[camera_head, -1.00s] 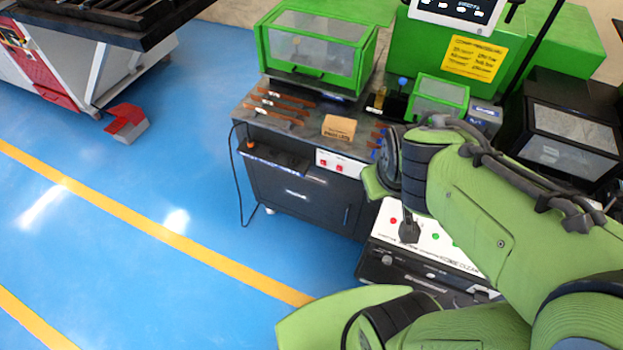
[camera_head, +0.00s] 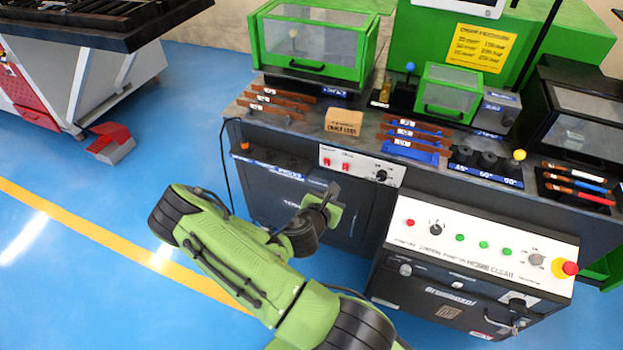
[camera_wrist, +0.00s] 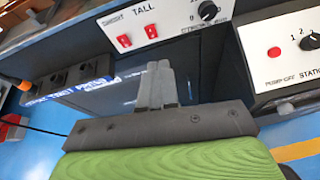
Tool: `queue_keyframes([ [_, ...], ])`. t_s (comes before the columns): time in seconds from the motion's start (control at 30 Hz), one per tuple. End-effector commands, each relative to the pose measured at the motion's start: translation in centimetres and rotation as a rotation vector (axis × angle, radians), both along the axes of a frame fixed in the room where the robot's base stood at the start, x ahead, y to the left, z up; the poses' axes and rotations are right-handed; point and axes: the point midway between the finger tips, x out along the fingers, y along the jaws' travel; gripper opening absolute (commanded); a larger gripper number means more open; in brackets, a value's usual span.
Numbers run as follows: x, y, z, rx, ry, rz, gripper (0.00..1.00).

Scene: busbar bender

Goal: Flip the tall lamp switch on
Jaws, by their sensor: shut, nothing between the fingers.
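A white panel (camera_head: 362,165) on the front edge of the workbench carries two red rocker switches. In the wrist view, the panel reads "TALL" above the right red switch (camera_wrist: 150,31); the left red switch (camera_wrist: 124,41) sits beside it under a smaller label. The tall switch also shows in the head view (camera_head: 346,167). A black knob (camera_wrist: 208,11) is further right on the panel. My gripper (camera_wrist: 158,70) is shut and empty, below the panel and apart from the switches. In the head view my gripper (camera_head: 328,196) is in front of the dark cabinet.
A control box (camera_head: 470,255) with buttons and a red emergency stop (camera_head: 570,268) juts out at right. Above are a cardboard box (camera_head: 343,122), copper bars (camera_head: 415,133) and a green enclosure (camera_head: 315,45).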

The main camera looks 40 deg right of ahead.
Motion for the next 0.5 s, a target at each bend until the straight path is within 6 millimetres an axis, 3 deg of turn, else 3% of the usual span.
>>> queue_keyframes([
  [0.1,0.12,-0.05,-1.18,-0.034,0.076,0.063,0.0],
  [0.5,0.25,-0.25,-1.44,-0.03,0.078,0.066,0.0],
])
